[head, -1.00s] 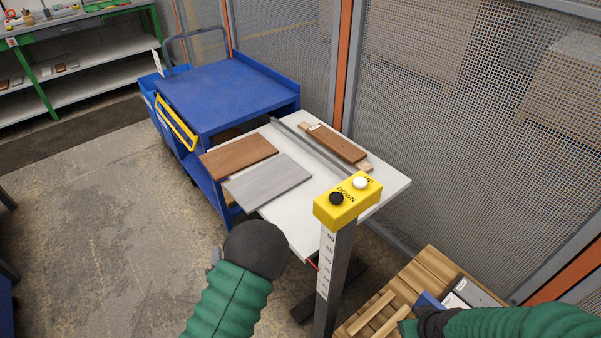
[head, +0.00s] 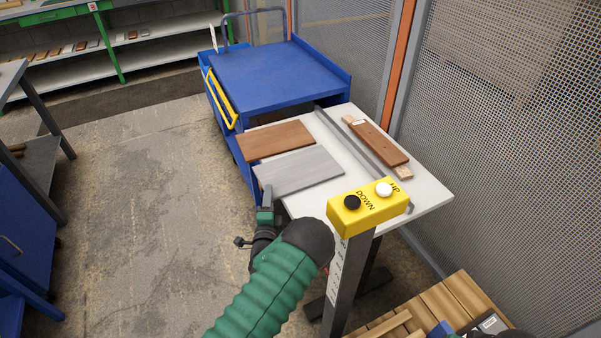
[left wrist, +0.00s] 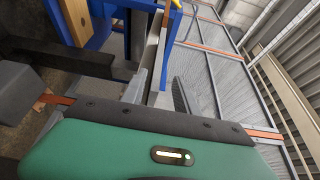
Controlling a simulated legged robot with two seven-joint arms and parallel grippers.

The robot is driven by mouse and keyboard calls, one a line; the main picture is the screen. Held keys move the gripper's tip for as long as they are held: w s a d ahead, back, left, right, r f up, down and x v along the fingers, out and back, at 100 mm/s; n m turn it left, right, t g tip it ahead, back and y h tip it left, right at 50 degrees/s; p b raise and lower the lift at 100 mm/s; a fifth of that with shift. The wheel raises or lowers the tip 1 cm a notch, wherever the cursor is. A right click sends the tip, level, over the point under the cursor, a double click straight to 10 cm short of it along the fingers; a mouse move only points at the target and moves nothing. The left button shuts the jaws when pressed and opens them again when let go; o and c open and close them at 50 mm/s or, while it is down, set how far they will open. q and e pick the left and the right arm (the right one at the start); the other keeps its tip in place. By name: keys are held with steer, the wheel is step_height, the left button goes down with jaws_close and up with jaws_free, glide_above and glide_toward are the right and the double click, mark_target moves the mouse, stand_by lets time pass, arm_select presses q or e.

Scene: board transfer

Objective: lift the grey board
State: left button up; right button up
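The grey board (head: 299,172) lies flat beside a brown board (head: 275,141), at the left edge of the white table (head: 425,190) in the head view. Part of it reaches out past the table's edge. My right gripper is not in view.
A yellow UP/DOWN button box (head: 368,208) on a post stands right of my left arm. A grey rail (head: 350,143) and another brown board (head: 377,141) lie on the table. A blue cart (head: 275,75) stands behind. A mesh fence (head: 510,130) closes the right side.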

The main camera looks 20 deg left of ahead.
arm_select(q)
steer(key=x, duration=0.3)
steer(key=a+f+x, duration=0.1)
steer(key=x, duration=0.1)
steer(key=shift+b, duration=0.4)
steer(key=shift+d+r, duration=0.15)
steer(key=shift+d, duration=0.05)
steer(key=shift+c, duration=1.9)
jaws_close()
steer(key=shift+s, duration=0.1)
